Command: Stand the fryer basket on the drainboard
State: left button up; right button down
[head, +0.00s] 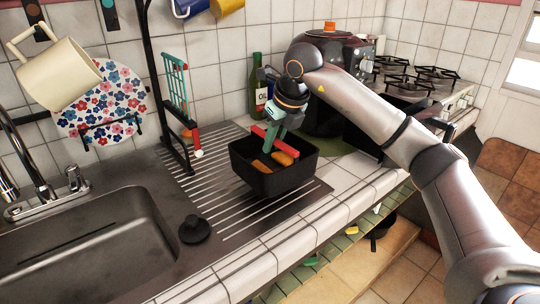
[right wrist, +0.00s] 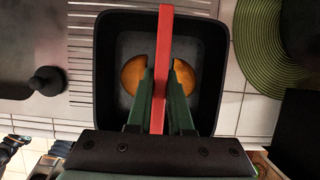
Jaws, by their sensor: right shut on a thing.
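The fryer basket (head: 262,182) is a black, square, open-topped tub with a red handle bar across it. My right gripper (head: 277,137) is shut on the red handle. The basket is roughly level over the right part of the grooved metal drainboard (head: 222,205); I cannot tell whether its bottom touches.
The sink (head: 80,250) lies left of the drainboard, with a black stopper (head: 194,229) between them. A dark fryer (head: 325,105) and an oil bottle (head: 257,92) stand behind. A green round mat (right wrist: 262,50) lies right of the basket.

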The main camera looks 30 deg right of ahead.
aim_at(270, 167)
jog(key=x, duration=0.4)
jog(key=shift+s+f, duration=0.15)
jog(key=shift+s, duration=0.25)
jog(key=shift+a, duration=0.1)
jog(key=c, duration=0.8)
grip_release()
jog(key=shift+f, duration=0.1)
jog(key=shift+c, duration=0.2)
jog(key=v, duration=1.2)
jog(key=shift+p, duration=0.3)
